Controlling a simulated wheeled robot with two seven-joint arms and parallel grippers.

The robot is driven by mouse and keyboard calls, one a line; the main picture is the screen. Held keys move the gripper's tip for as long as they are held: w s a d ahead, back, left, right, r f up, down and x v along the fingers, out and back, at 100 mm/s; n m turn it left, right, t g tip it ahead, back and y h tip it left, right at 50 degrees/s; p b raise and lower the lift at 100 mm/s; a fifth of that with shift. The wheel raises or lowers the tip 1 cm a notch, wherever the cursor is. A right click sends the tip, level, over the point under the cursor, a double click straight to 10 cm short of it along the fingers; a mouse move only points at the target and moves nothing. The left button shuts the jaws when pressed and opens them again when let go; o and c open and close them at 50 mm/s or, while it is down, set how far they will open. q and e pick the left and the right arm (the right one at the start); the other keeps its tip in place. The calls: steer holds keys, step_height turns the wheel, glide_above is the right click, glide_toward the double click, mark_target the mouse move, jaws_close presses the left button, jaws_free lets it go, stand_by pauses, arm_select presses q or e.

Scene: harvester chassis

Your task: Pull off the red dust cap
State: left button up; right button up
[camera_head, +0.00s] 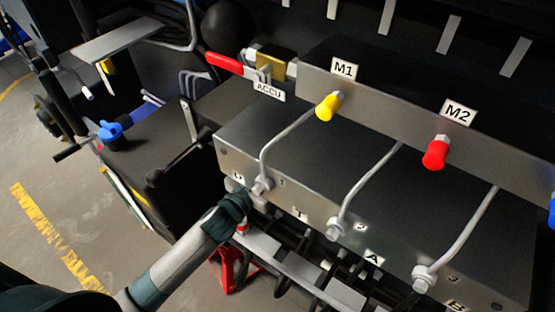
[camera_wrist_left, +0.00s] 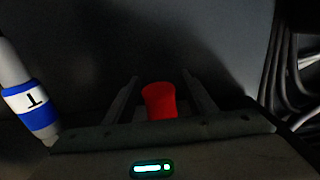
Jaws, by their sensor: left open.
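A red cap (camera_wrist_left: 159,100) stands between the two fingers of my left gripper (camera_wrist_left: 161,78) in the left wrist view. The fingers are apart, with a visible gap on each side of the cap. In the head view my left arm reaches in from the lower left, and its dark wrist (camera_head: 232,205) is at the lower left corner of the valve block (camera_head: 300,160). The fingertips are hidden there. Another red cap (camera_head: 435,153) sits under the M2 label (camera_head: 458,112), well away from the arm. My right gripper is not in view.
A yellow cap (camera_head: 328,106) sits at M1. Metal pipes (camera_head: 345,195) run across the block. A red stand (camera_head: 228,272) is below.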

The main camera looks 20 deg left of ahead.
arm_select(q)
jaws_close()
steer(key=shift+f, duration=0.3)
stand_by(0.3)
steer(key=shift+f+b, duration=1.55)
steer(key=shift+f, duration=0.45)
